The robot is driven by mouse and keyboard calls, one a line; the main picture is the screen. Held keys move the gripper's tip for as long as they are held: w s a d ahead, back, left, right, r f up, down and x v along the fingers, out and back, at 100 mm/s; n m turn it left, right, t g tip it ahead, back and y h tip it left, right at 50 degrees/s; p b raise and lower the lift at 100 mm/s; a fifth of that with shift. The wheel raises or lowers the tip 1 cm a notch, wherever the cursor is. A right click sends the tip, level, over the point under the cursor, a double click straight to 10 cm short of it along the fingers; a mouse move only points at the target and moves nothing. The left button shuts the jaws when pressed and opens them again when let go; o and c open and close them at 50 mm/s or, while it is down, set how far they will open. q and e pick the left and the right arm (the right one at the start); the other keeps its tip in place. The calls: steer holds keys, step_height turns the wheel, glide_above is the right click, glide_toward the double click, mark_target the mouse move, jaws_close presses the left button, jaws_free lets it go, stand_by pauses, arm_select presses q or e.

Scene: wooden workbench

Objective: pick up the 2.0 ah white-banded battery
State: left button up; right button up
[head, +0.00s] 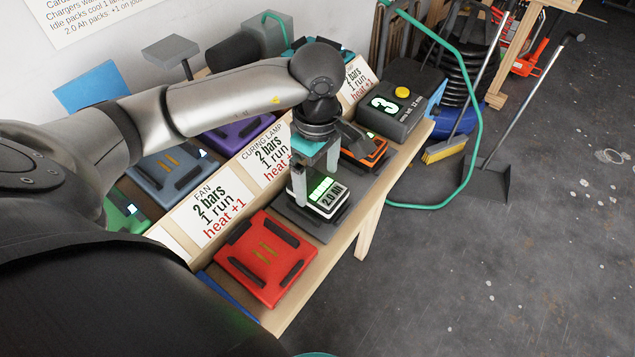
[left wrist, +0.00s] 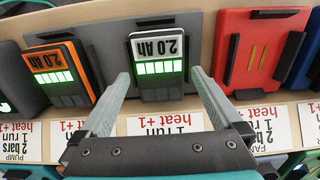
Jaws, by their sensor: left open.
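The white-banded battery (head: 322,197), with a 2.0 Ah label and lit green bars, sits on a dark grey dock near the bench's front edge. It also shows in the left wrist view (left wrist: 158,66), centred ahead of the fingers. My left gripper (head: 317,176) is open over the battery. In the left wrist view the two fingers (left wrist: 160,77) stand apart on either side of it, with visible gaps.
A red dock (head: 262,262) without a battery lies nearer on the bench. Upright cards, such as the FAN card (head: 212,207), stand behind the docks. A grey box (head: 405,112) with a yellow button is at the far end. Open floor lies to the right.

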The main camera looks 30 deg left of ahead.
arm_select(q)
steer(key=shift+f, duration=0.75)
steer(key=shift+r, duration=0.1)
jaws_close()
